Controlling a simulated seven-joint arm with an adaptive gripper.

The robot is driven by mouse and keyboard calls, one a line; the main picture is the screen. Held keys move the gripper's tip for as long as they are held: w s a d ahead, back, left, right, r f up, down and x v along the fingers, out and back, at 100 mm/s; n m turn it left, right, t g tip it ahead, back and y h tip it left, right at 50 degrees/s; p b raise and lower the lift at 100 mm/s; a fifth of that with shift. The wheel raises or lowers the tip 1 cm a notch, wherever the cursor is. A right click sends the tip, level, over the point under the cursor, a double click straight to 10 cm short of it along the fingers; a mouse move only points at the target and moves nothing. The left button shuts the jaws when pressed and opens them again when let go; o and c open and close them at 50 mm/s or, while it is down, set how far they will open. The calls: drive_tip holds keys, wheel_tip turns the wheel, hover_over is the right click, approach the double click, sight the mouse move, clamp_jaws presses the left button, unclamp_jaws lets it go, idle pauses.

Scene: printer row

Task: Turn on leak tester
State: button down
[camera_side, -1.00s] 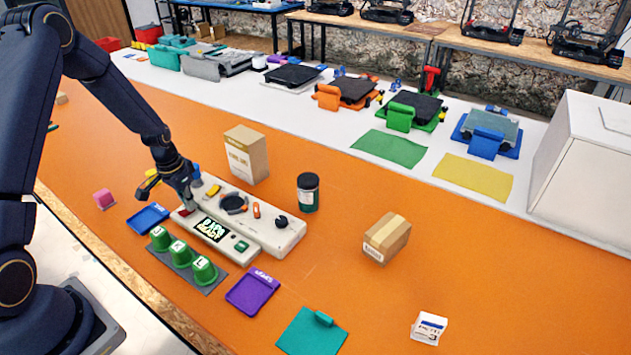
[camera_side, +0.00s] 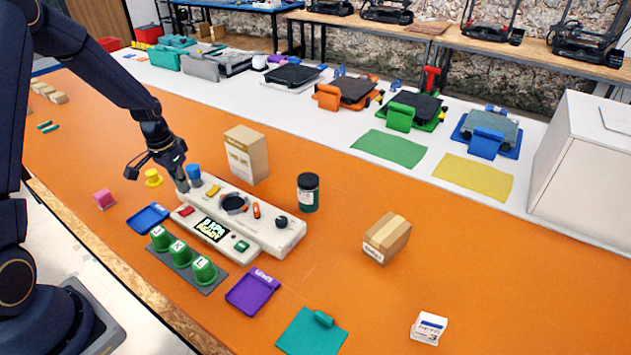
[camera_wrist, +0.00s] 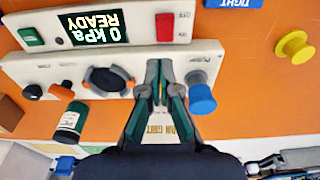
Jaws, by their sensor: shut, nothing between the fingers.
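The leak tester (camera_side: 262,226) is a long white two-level unit on the orange bench. Its display (camera_side: 211,229) is lit; in the wrist view the display (camera_wrist: 95,27) reads "0 kPa READY", upside down. The red switch (camera_wrist: 165,27), with ON and OFF marks beside it, also shows in the side view (camera_side: 186,211). A green button (camera_side: 241,246) sits at the display's other end. My gripper (camera_side: 183,190) is shut and empty, near the blue knob (camera_side: 193,172) at the tester's left end. In the wrist view my gripper (camera_wrist: 161,88) appears between the blue knob and black round fixture (camera_wrist: 108,80).
A carton (camera_side: 246,155) and a dark jar (camera_side: 308,192) stand behind the tester. Green cups (camera_side: 181,254) on a dark strip, a blue tray (camera_side: 148,218) and a purple tray (camera_side: 253,291) lie in front. A yellow piece (camera_side: 153,177) lies to the left.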

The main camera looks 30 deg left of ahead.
wheel_tip(320, 180, up, 8)
drive_tip(key=w, duration=0.1)
drive_tip(key=shift+w, duration=0.2)
drive_tip(key=w+d+r+m+t+y, duration=0.1)
drive_tip(key=d+r+m+t, duration=0.1)
drive_tip(key=d+r, duration=0.7)
drive_tip(key=s+d+r+t, duration=0.3)
drive_tip(key=s+d+r, duration=0.45)
drive_tip(key=r, duration=0.35)
drive_tip(key=s+d+f+n+h, duration=0.1)
drive_tip(key=s+f, duration=0.3)
drive_tip(key=s, duration=0.8)
drive_tip(key=shift+s+d+n+g, duration=0.3)
drive_tip(key=shift+d+n, duration=0.2)
drive_tip(key=shift+d, duration=0.15)
